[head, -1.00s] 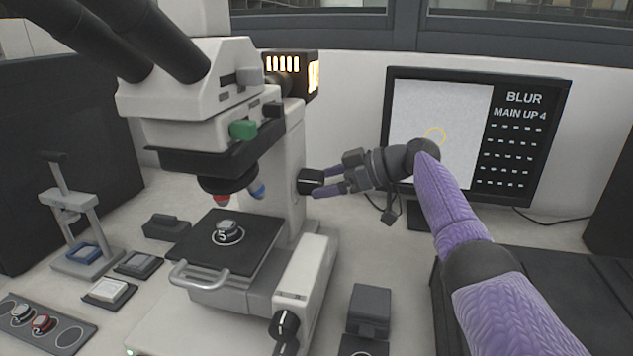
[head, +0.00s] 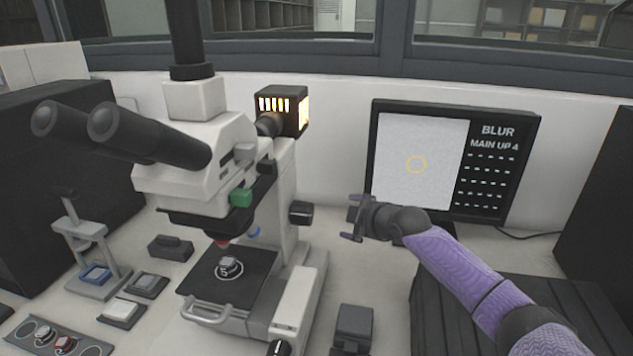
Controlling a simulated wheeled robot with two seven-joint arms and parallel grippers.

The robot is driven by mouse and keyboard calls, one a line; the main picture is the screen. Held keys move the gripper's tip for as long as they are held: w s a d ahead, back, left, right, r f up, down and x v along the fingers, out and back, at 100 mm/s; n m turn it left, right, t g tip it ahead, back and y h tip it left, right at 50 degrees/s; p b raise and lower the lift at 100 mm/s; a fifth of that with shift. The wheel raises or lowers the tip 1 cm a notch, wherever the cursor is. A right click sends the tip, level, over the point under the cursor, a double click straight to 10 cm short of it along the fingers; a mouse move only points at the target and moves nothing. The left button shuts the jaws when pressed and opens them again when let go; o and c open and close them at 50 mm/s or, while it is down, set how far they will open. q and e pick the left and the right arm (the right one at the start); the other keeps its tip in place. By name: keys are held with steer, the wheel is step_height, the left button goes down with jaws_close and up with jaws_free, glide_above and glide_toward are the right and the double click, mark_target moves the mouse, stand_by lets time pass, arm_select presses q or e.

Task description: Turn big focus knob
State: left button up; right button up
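A white microscope (head: 288,190) stands left of centre. A black focus knob (head: 301,213) sticks out from the right side of its column. My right gripper (head: 350,218) is to the right of this knob, in front of the monitor's left edge. Its fingers are spread apart and empty, with a visible gap to the knob. Another dark knob (head: 278,348) sits low at the front of the microscope and is cut by the bottom edge. My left gripper is not in view.
The monitor (head: 524,160) reads "BLUR" and "MAIN UP 4". The stage (head: 255,268) carries a round sample (head: 229,267). A small press (head: 80,240) stands at left. A dark box (head: 354,322) sits at front centre. White table is clear between microscope and monitor.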

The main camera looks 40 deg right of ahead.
mark_target(311, 218)
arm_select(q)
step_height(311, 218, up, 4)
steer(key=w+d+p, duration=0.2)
arm_select(e)
steer(key=s+a+r+n+t+y, duration=0.2)
steer(key=s+a+r+n+t, duration=0.1)
steer(key=a+n, duration=0.3)
steer(key=shift+m, duration=0.6)
steer(key=b+x, duration=0.1)
steer(key=x, duration=0.2)
steer(key=b+x, duration=0.2)
steer(key=x, duration=0.1)
steer(key=a+f+b+x, duration=0.1)
steer(key=x, duration=0.2)
steer(key=shift+s+f+b, duration=0.1)
steer(key=shift+b, duration=0.2)
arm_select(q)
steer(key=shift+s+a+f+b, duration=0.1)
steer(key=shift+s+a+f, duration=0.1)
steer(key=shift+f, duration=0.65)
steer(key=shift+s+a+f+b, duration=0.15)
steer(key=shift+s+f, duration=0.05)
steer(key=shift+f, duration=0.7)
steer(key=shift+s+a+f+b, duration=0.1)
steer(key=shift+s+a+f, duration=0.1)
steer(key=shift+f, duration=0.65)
arm_select(e)
steer(key=shift+w, duration=0.7)
steer(key=shift+c, duration=0.3)
